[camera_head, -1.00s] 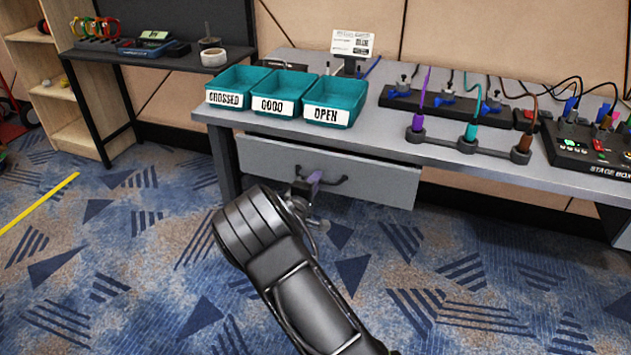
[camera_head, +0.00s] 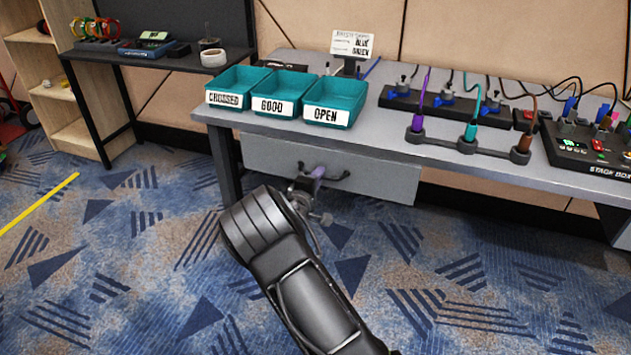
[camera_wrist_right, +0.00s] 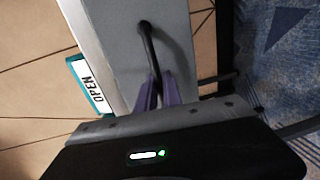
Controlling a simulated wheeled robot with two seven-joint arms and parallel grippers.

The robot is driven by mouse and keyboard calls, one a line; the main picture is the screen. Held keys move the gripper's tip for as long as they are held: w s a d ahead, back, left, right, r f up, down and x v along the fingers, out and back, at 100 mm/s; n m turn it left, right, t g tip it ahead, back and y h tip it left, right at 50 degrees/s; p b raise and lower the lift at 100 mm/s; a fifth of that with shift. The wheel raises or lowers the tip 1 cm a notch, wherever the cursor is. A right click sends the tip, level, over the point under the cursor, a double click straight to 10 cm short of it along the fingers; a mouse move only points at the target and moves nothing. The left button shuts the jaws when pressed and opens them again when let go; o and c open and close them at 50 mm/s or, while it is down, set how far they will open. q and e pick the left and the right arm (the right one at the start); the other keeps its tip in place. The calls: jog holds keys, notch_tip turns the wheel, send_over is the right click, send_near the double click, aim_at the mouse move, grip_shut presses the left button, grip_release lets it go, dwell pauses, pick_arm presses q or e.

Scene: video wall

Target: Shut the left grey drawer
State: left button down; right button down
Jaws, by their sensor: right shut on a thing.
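The left grey drawer (camera_head: 375,182) sits under the left part of the grey bench. Its front looks close to the bench edge; I cannot tell whether any gap is left. The drawer's dark bar handle (camera_head: 337,178) also shows in the right wrist view (camera_wrist_right: 147,45). My right gripper (camera_head: 318,173) is at the left part of the handle. In the wrist view its purple fingers (camera_wrist_right: 157,92) are shut on the handle bar. My forearm hides part of the floor in front. My left gripper is not in view.
On the grey bench (camera_head: 385,142) above stand several teal bins (camera_head: 338,100), a cable holder (camera_head: 467,146) and a stage box (camera_head: 595,150). A black table (camera_head: 130,58) and wooden shelf (camera_head: 55,95) stand left. The carpet around is clear.

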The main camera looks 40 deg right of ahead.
jog(key=shift+x, duration=0.8)
jog(key=c, duration=1.5)
grip_release()
jog(key=shift+r, duration=0.1)
jog(key=f+p+v, duration=0.1)
jog(key=v, duration=0.6)
jog(key=shift+s+a+r+p, duration=0.15)
jog(key=shift+a+r+p, duration=0.2)
jog(key=shift+r, duration=0.2)
